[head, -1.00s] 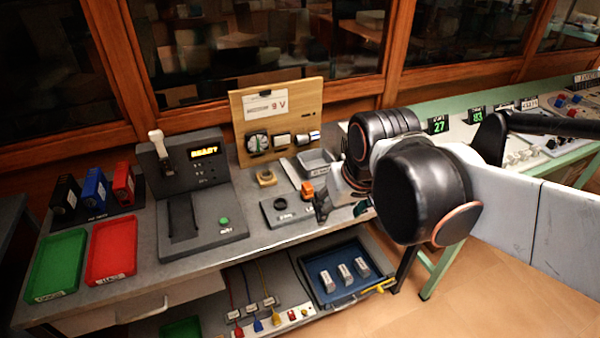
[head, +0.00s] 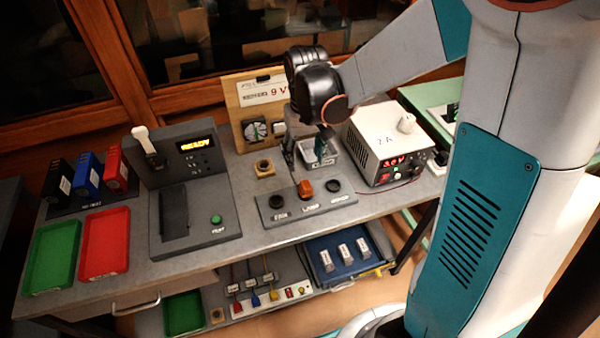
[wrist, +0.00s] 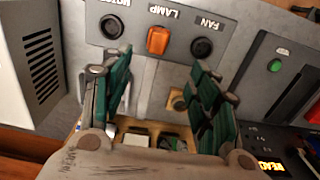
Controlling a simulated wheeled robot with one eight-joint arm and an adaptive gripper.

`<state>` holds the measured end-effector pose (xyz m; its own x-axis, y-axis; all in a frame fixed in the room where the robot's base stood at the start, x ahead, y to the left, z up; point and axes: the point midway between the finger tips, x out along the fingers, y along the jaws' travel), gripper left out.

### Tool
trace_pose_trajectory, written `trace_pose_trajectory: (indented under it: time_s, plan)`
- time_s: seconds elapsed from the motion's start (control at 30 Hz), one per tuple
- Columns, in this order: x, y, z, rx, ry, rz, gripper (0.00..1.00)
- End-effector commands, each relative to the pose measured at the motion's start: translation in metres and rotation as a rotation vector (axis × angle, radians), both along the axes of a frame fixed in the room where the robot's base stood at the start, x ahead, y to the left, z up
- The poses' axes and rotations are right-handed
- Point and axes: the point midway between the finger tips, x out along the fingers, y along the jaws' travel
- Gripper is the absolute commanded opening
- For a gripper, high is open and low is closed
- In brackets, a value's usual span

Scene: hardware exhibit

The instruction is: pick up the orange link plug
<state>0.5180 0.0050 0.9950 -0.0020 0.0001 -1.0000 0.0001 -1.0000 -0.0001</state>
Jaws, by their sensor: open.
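The orange link plug (head: 305,189) stands in the middle socket, marked LAMP, of a grey socket panel (head: 318,203) on the bench. In the wrist view the orange link plug (wrist: 158,40) lies ahead of the fingertips, roughly midway between them. My gripper (wrist: 161,62) is open, with its green-padded fingers spread and nothing between them. In the head view my gripper (head: 310,150) points down behind the panel, apart from the plug, and my wrist partly hides it.
Dark round sockets flank the plug. A power supply (head: 386,145) stands to the right and a grey test unit (head: 190,190) to the left. A small grey bin (head: 322,160) and a wooden board (head: 250,100) are behind.

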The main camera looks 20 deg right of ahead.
Motion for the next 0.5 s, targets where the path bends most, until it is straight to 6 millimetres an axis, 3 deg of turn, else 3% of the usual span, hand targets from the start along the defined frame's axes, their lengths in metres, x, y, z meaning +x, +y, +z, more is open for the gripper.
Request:
trace_pose_trajectory:
  time_s: [0.1, 0.3, 0.5]
  plan:
    - [0.000, 0.000, -0.027, 0.000, -0.001, 0.000, 0.55]
    - [0.000, 0.000, -0.061, 0.000, -0.001, 0.000, 0.55]
    - [0.000, -0.001, -0.073, 0.000, -0.002, 0.000, 0.55]
